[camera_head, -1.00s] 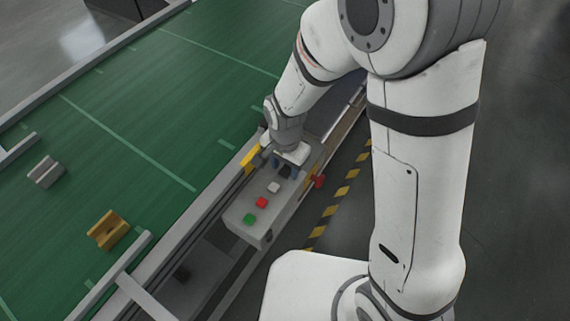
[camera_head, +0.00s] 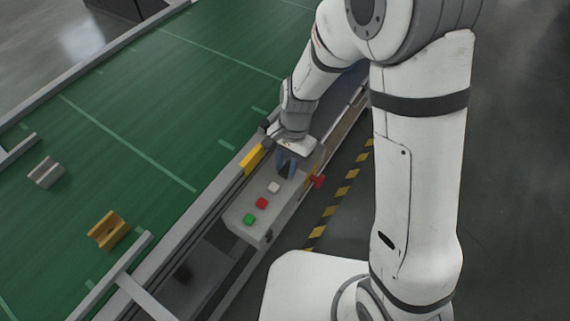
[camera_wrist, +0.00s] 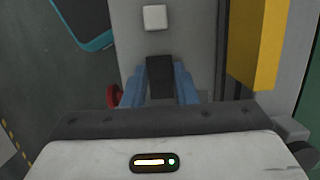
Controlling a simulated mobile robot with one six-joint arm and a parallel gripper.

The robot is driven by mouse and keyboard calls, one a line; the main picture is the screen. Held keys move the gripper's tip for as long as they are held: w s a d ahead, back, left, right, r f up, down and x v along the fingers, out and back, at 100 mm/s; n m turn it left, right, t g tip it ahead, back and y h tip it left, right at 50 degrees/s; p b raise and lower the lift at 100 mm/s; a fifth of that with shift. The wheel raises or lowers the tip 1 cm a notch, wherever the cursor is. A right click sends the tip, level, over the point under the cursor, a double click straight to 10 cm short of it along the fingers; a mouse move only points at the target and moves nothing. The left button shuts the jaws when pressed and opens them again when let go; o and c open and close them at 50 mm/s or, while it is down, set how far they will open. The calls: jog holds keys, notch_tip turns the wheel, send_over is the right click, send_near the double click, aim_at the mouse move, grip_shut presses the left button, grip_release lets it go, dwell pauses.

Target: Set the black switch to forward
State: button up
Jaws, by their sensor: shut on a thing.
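The black switch (camera_wrist: 160,76) stands on the grey control box (camera_head: 236,219). In the wrist view it sits between the two blue fingers of my gripper (camera_wrist: 160,84). The fingers are shut on it, one on each side. In the head view my gripper (camera_head: 286,165) is over the far part of the box, and the switch is mostly hidden between the fingers. Which position the switch is set to cannot be told.
The box carries a white button (camera_head: 273,187), a red button (camera_head: 262,203) and a green button (camera_head: 249,219). A red knob (camera_head: 318,181) juts from its right side. A yellow block (camera_head: 252,157) is close on the left. The green conveyor belt (camera_head: 150,110) lies beyond, with a brass part (camera_head: 107,231) and grey part (camera_head: 46,172).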

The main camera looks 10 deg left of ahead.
jog(key=shift+w+g, duration=0.1)
jog(key=shift+g, duration=0.3)
jog(key=o, duration=1)
jog(key=shift+b+v, duration=0.3)
jog(key=shift+v, duration=3.6)
jog(key=shift+d, duration=0.2)
